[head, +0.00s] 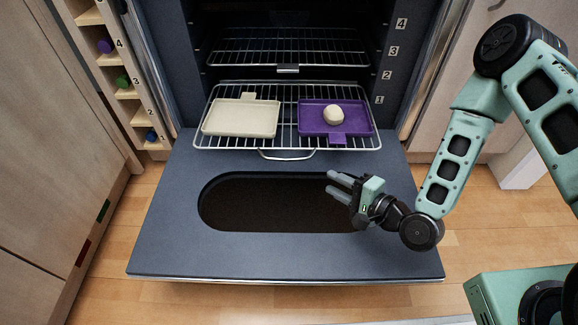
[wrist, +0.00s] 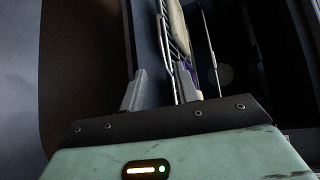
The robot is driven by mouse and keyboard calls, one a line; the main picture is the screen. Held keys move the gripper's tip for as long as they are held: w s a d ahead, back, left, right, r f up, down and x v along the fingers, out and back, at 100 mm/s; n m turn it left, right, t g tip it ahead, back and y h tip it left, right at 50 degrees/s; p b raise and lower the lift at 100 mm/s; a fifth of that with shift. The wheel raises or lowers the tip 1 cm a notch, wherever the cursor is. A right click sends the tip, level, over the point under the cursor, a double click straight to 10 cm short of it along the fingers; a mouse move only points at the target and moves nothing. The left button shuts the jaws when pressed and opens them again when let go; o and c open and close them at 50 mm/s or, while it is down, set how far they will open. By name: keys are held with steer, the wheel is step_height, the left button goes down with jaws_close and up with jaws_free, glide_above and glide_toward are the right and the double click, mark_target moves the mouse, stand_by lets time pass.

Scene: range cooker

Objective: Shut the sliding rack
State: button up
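The sliding rack (head: 290,105) is a wire rack pulled out of the oven at the lower level, over the open oven door. A wire loop handle (head: 287,155) is at its front edge. A cream tray (head: 241,118) lies on its left and a purple tray (head: 352,113) with a pale round ball (head: 333,114) lies on its right. My gripper (head: 335,180) is open and empty, over the door's dark window, in front of the rack and right of the handle. In the wrist view the rack's wires (wrist: 168,55) show beyond the parted fingers (wrist: 161,92).
The open door (head: 170,215) lies flat below my gripper. A second rack (head: 288,48) sits higher inside the oven. Number labels 1 to 4 run up the right inner frame. A cubby shelf (head: 118,75) with coloured items stands at left.

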mark_target(288, 160)
steer(key=b+x, duration=0.6)
steer(key=x, duration=1)
steer(key=shift+w+a+r, duration=0.1)
steer(key=shift+a, duration=0.15)
jaws_close()
